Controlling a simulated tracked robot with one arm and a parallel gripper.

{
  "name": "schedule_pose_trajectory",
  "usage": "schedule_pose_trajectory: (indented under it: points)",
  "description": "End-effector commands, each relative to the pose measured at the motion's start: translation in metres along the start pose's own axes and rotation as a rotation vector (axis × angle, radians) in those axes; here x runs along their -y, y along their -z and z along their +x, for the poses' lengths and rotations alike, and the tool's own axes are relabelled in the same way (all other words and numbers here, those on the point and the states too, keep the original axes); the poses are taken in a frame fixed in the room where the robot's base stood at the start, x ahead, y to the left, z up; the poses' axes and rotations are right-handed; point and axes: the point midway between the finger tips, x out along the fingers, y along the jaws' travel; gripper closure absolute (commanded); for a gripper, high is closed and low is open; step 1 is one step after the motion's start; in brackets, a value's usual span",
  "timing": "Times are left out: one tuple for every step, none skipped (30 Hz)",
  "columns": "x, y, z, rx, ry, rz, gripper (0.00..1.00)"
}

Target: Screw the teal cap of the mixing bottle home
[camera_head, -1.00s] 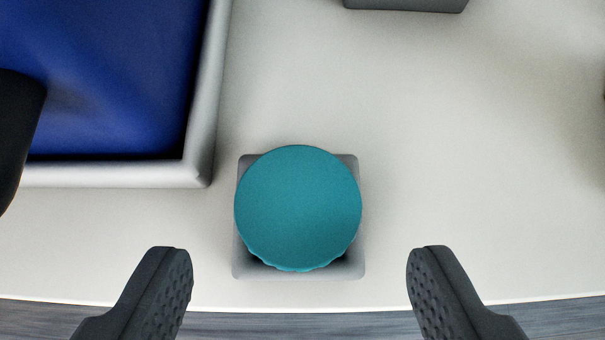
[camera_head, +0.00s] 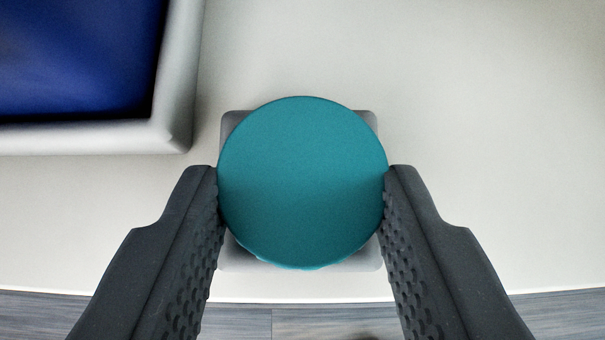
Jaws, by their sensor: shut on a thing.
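The teal cap (camera_head: 302,182) is a round disc seen from above, in the middle of the view. It hides the mixing bottle under it. A grey square base (camera_head: 236,121) shows around the cap's edges. My gripper (camera_head: 302,185) is shut on the cap, with one dark textured finger touching its left side and the other its right side. The thread and any gap under the cap are hidden.
A tray with a pale rim (camera_head: 174,110) and a blue inside (camera_head: 75,55) stands at the upper left. The white table top (camera_head: 480,130) is clear to the right. The table's front edge (camera_head: 270,301) runs close below the cap.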

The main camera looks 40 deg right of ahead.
Motion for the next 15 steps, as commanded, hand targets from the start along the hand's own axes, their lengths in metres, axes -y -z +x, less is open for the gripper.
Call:
schedule_pose_trajectory:
  points:
    - [-0.0001, -0.0001, 0.0001, 0.000, 0.000, 0.000, 0.94]
    - [-0.0001, -0.0001, 0.0001, 0.000, 0.000, 0.000, 0.94]
    - [-0.0001, 0.0000, 0.0000, 0.000, 0.000, 0.000, 0.94]
    - [-0.0001, 0.0000, 0.0001, 0.000, 0.000, 0.000, 0.94]
    - [-0.0001, 0.0000, 0.0000, 0.000, 0.000, 0.000, 0.94]
    - [-0.0001, 0.0001, 0.0000, 0.000, 0.000, 0.000, 0.94]
    - [-0.0002, 0.0001, -0.0001, 0.000, 0.000, 0.000, 0.94]
    - [-0.0001, 0.0004, -0.0003, 0.000, 0.000, 0.000, 0.95]
    - [-0.0001, 0.0008, -0.0007, 0.000, 0.000, 0.000, 0.95]
    - [0.0000, 0.0012, -0.0011, 0.000, 0.000, 0.000, 0.95]
    - [-0.0001, 0.0016, -0.0015, 0.000, 0.000, 0.000, 0.95]
    - [0.0000, 0.0024, -0.0023, 0.000, 0.000, 0.000, 0.95]
    - [0.0001, 0.0032, -0.0030, 0.000, 0.000, 0.000, 0.95]
    - [0.0000, 0.0038, -0.0037, 0.000, 0.000, 0.000, 0.95]
    - [0.0001, 0.0049, -0.0047, -0.001, 0.000, 0.000, 0.95]
